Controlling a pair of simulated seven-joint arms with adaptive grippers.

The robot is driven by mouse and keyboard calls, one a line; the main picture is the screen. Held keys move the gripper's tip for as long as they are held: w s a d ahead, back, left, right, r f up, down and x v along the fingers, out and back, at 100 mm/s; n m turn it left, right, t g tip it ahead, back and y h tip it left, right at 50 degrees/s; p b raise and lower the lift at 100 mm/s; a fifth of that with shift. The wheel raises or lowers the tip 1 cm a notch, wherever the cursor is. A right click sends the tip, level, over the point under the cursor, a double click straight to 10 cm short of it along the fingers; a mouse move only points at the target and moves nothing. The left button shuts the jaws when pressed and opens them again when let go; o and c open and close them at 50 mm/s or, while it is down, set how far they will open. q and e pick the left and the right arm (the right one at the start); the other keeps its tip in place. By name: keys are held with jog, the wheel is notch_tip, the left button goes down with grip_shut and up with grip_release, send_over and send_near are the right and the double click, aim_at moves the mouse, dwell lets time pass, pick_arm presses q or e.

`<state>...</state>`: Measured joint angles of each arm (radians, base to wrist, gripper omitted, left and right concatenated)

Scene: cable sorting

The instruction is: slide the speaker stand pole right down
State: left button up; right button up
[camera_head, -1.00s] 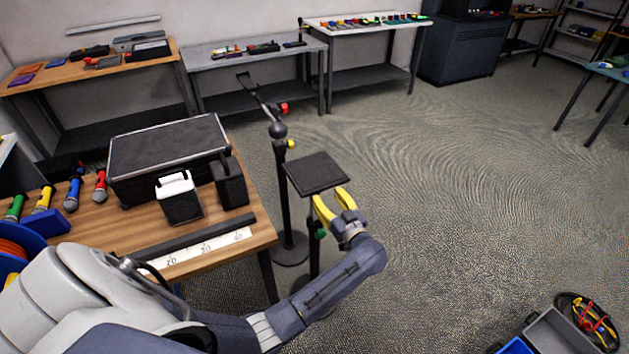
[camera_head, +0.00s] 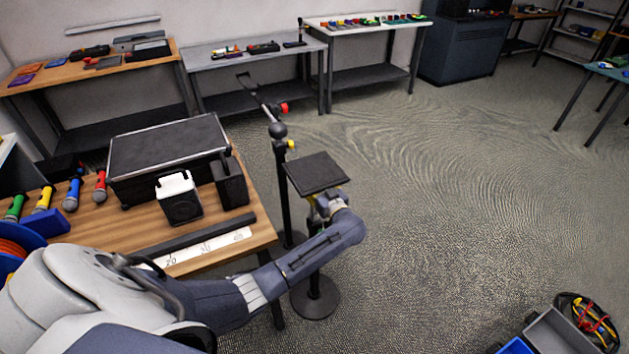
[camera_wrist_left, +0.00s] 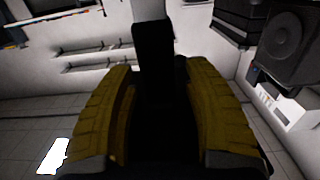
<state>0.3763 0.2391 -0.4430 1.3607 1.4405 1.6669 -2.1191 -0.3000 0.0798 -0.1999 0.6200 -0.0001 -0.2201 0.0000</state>
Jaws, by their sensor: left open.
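The speaker stand has a flat black square top plate (camera_head: 317,172), a dark pole and a round black base (camera_head: 315,298) on the floor. My left gripper (camera_head: 322,197), with yellow fingers, is just under the plate at the pole; the plate and my wrist partly hide the fingers. In the left wrist view the fingers stand apart, one on each side of a dark upright part of the stand (camera_wrist_left: 153,55). My left gripper is open, and whether a finger touches the pole cannot be told. The stand's green knob is hidden. My right gripper is out of view.
A microphone stand (camera_head: 284,190) with a yellow knob stands close left of the speaker stand. Open carpet lies to the right.

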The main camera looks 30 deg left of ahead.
pick_arm(q)
jog(key=shift+c, duration=0.3)
grip_shut()
